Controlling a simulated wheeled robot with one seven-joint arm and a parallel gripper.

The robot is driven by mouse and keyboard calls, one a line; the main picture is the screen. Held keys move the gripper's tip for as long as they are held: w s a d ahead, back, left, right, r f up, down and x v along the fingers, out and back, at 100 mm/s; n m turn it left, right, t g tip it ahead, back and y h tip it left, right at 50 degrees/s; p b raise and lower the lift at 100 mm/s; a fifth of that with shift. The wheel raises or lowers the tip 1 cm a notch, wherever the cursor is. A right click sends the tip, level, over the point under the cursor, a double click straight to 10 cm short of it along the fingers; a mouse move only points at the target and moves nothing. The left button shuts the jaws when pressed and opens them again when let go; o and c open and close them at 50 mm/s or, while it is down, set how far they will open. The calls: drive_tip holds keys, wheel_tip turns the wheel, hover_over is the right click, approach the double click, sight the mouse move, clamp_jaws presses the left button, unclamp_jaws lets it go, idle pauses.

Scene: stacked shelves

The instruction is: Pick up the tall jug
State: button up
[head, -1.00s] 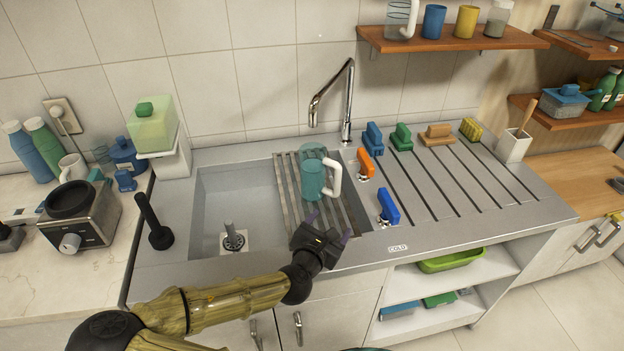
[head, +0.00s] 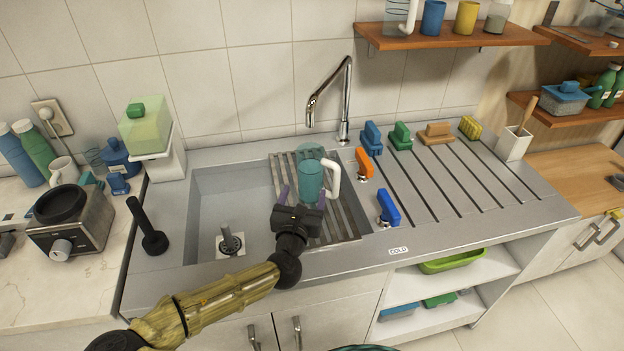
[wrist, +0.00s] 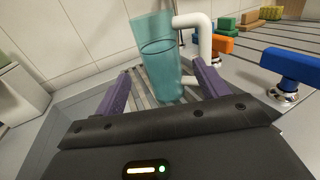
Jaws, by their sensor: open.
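The tall jug (head: 311,181) is translucent teal with a white handle on its right side. It stands upright on the slatted rack (head: 345,217) over the right part of the sink. In the wrist view the jug (wrist: 157,62) is straight ahead, with its lower part between the lines of the two purple fingers. My gripper (head: 303,196) is open, on the near side of the jug, with its fingers pointing toward it. The wrist view shows the gripper (wrist: 160,92) with a finger on either side of the jug's lower part. I cannot tell whether either finger touches it.
The tap (head: 345,100) rises behind the rack. An orange handle (head: 364,161) and a blue handle (head: 388,207) stand right of the jug. Several brushes line the back of the ribbed drainboard (head: 460,195). The sink basin (head: 228,205) is open at left.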

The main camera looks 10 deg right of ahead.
sight(309, 176)
drive_tip(key=p+x, duration=0.1)
drive_tip(key=x, duration=0.6)
drive_tip(key=shift+w+d, duration=0.1)
drive_tip(key=shift+w, duration=0.2)
drive_tip(key=shift+p+x, duration=1.05)
drive_tip(key=shift+x, duration=1.6)
drive_tip(key=shift+f, duration=0.15)
drive_tip(key=c, duration=1.2)
drive_tip(key=shift+r, duration=0.35)
